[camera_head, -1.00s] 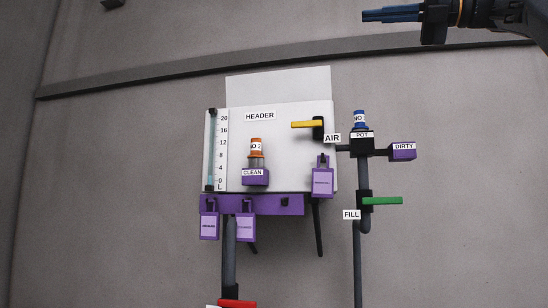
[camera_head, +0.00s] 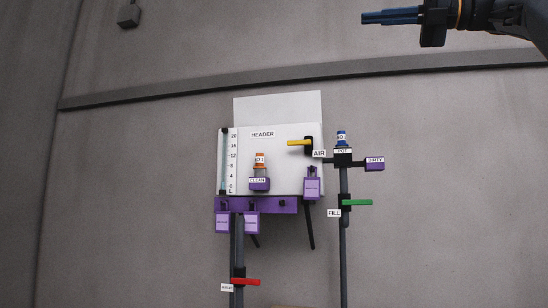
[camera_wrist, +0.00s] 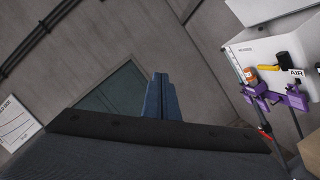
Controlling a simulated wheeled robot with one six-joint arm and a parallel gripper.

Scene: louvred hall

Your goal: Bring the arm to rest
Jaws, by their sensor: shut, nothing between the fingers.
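My gripper (camera_head: 392,17) is at the upper right in the head view, with its blue fingers pointing left. The fingers lie together, shut, with nothing between them. In the wrist view the blue fingers (camera_wrist: 161,98) stand upright in the middle, also together. My gripper is apart from the wall panel and its fittings, and nothing touches it in either view.
A white header tank (camera_head: 275,160) is on the wall, with a purple shelf (camera_head: 285,205), purple tags, a yellow handle (camera_head: 299,142), a green handle (camera_head: 357,202) and a red handle (camera_head: 245,282). A dark rail (camera_head: 200,92) crosses the wall. The wrist view shows a greenish door (camera_wrist: 115,100).

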